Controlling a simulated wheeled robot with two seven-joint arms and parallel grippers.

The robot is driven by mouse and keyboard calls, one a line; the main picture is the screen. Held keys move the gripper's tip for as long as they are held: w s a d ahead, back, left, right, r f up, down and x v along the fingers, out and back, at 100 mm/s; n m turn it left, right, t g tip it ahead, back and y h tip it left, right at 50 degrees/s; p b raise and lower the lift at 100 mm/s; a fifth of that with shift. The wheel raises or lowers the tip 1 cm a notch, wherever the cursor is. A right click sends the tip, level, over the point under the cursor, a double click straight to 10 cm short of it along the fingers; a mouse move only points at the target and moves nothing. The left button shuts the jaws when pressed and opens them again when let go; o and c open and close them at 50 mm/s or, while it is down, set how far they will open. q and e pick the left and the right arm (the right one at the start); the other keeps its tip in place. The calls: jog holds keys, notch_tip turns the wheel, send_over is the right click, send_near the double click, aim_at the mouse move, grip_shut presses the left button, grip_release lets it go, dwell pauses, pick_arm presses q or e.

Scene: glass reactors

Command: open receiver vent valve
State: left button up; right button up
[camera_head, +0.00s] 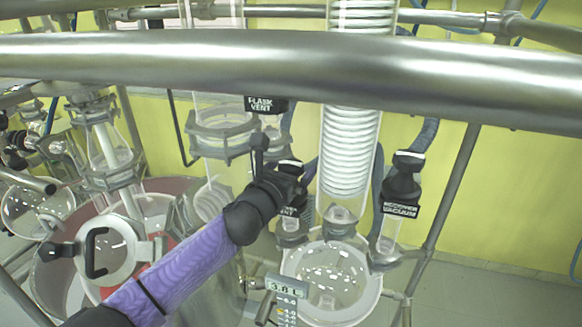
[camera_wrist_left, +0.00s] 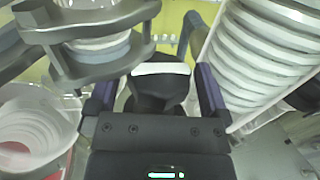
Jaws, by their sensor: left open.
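The receiver vent valve has a black knob with a white stripe on top (camera_head: 290,163), and its label, partly hidden by my gripper, shows the letters "ENT" (camera_head: 289,211). My left gripper (camera_head: 287,178) reaches it from the lower left. In the left wrist view the knob (camera_wrist_left: 160,85) stands between the two fingers of my open left gripper (camera_wrist_left: 158,92). Narrow gaps show beside the knob, and I cannot tell whether either finger touches it. The lower part of the valve is hidden behind the gripper. My right gripper is not in view.
A thick metal rail (camera_head: 300,65) crosses the front. The flask vent label (camera_head: 261,104) is up left, and the receiver vacuum valve (camera_head: 404,180) is to the right. A glass coil condenser (camera_head: 349,150) stands close behind, above the round receiver flask (camera_head: 330,275).

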pick_arm(q)
jog(key=c, duration=1.2)
jog(key=shift+o, duration=0.2)
jog(key=shift+n+y, duration=0.3)
jog(key=shift+y, duration=0.1)
jog(key=n+t+y+b, duration=0.1)
jog(key=n+y, duration=0.1)
jog(key=y, duration=0.2)
jog(key=n+t+y+b, duration=0.1)
jog(key=n+y, duration=0.2)
jog(key=y, duration=0.1)
jog(key=shift+f, duration=0.1)
jog(key=shift+n+g+y+b, duration=0.5)
jog(key=shift+n+y+b, duration=1.15)
jog(key=shift+y, duration=1.15)
jog(key=shift+n+p, duration=0.3)
jog(key=shift+n, duration=0.05)
